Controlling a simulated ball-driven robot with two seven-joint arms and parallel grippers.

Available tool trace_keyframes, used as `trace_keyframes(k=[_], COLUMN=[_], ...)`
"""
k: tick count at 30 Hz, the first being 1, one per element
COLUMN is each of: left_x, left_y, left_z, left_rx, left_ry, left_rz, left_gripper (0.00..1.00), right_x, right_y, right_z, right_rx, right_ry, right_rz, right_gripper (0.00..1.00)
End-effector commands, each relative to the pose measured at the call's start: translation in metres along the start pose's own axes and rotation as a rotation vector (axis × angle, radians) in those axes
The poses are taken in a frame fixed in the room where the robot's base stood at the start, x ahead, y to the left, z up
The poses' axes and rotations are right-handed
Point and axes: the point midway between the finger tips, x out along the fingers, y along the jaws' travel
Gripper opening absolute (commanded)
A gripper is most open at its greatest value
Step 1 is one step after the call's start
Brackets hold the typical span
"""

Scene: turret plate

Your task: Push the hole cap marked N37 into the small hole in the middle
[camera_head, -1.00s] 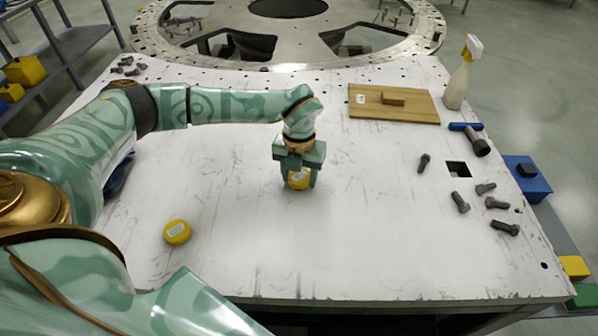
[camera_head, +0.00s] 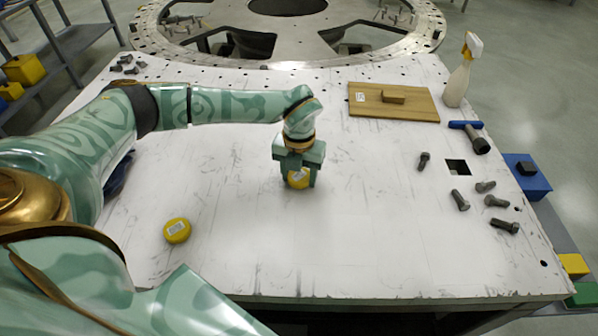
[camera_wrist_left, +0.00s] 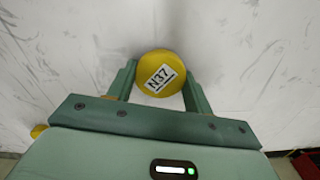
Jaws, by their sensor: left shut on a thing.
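The yellow hole cap marked N37 (camera_wrist_left: 160,75) is between the fingers of my left gripper (camera_wrist_left: 160,88), its label facing the wrist camera. In the head view the left gripper (camera_head: 298,181) is shut on this cap (camera_head: 298,179), low over the white plate near its middle. The small hole in the middle is not seen; the gripper and cap may hide it. I cannot tell whether the cap touches the plate. A second yellow cap (camera_head: 177,230) with a white label lies on the plate at the front left. My right gripper is not in view.
A wooden board (camera_head: 420,105) with a block (camera_head: 393,97), a spray bottle (camera_head: 460,78), a blue-handled tool (camera_head: 470,136) and several dark bolts (camera_head: 460,200) are on the right, around a square opening (camera_head: 457,167). More bolts (camera_head: 127,66) lie back left. The plate's front middle is clear.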

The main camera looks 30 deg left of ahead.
Motion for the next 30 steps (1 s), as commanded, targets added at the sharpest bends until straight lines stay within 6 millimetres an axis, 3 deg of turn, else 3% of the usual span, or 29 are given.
trace_keyframes(k=[8, 9, 11, 12, 23, 30], left_x=[0.004, 0.004, 0.003, 0.003, -0.005, -0.060], left_y=[0.000, 0.000, 0.000, 0.000, 0.000, 0.000], left_z=[0.000, 0.000, 0.000, 0.000, 0.001, 0.001], left_rx=[0.000, 0.000, 0.000, 0.000, 0.000, 0.001], left_ry=[0.000, 0.000, 0.000, 0.000, -0.002, -0.007], left_rz=[0.000, 0.000, 0.000, 0.000, -0.001, -0.002], left_gripper=[0.29, 0.56, 0.73, 0.76, 0.76, 0.76], right_x=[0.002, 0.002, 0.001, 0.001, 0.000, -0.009], right_y=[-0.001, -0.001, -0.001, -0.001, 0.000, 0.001], right_z=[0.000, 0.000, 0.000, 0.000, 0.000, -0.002], right_rx=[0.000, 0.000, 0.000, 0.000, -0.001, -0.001], right_ry=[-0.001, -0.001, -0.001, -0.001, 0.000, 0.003], right_rz=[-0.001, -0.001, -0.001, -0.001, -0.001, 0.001], right_gripper=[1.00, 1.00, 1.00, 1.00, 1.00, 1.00])
